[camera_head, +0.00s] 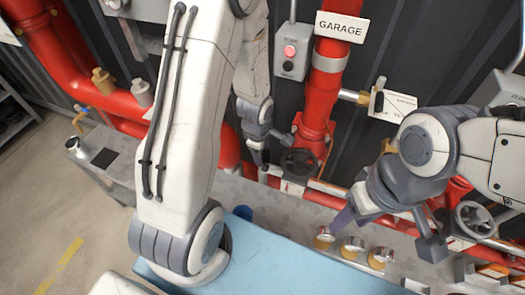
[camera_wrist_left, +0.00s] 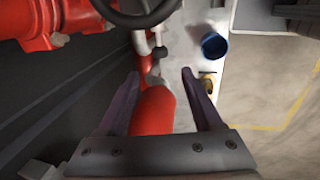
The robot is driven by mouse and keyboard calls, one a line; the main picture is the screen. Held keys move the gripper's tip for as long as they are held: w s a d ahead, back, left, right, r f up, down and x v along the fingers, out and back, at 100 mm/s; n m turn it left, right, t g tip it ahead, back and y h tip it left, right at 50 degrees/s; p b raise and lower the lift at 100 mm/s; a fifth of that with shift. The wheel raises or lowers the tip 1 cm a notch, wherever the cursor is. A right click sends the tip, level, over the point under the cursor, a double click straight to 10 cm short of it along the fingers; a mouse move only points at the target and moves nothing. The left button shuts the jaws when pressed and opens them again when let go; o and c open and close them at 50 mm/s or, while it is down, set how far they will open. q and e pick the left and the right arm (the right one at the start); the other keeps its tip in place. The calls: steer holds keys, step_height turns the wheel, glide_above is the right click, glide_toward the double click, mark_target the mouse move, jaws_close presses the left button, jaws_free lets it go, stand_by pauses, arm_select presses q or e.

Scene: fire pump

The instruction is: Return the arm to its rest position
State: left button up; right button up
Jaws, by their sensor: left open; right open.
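My left arm (camera_head: 190,110) reaches up and forward across the middle of the head view. Its gripper (camera_head: 262,160) points down beside the black handwheel (camera_head: 299,163) on the red GARAGE pipe. In the left wrist view the left gripper (camera_wrist_left: 160,73) is open, its two purple fingers apart and a red pipe (camera_wrist_left: 154,112) showing between them. Nothing is held in it. My right arm (camera_head: 430,150) comes in from the right. Its gripper (camera_head: 335,222) points down and left, close to a round brass fitting (camera_head: 324,237); its finger gap is hard to see at this angle.
A GARAGE sign (camera_head: 341,27) and a button box (camera_head: 290,50) are on the wall. Brass-coloured fittings (camera_head: 352,247) stand on the grey bench. A second handwheel (camera_head: 474,218) is at right. A blue cup-like object (camera_wrist_left: 214,45) shows in the left wrist view. Open floor lies left.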

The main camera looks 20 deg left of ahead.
stand_by(0.3)
arm_select(q)
steer(key=s+d+r+m+b, duration=0.2)
steer(key=s+d+r+m, duration=0.5)
steer(key=d+r+m, duration=0.45)
steer(key=s+d+r+m+g, duration=0.1)
steer(key=s+d+r+m, duration=0.1)
steer(key=s+m, duration=0.4)
steer(key=s+d+r+m+g+h, duration=0.1)
steer(key=s+d+r+m, duration=0.1)
steer(key=s+m, duration=0.4)
steer(key=shift+s+d+r+m+b, duration=0.3)
steer(key=shift+s+r+m+b, duration=0.1)
steer(key=shift+m, duration=0.85)
arm_select(e)
step_height(320, 180, down, 3)
steer(key=shift+r, duration=0.1)
arm_select(q)
steer(key=shift+w, duration=0.1)
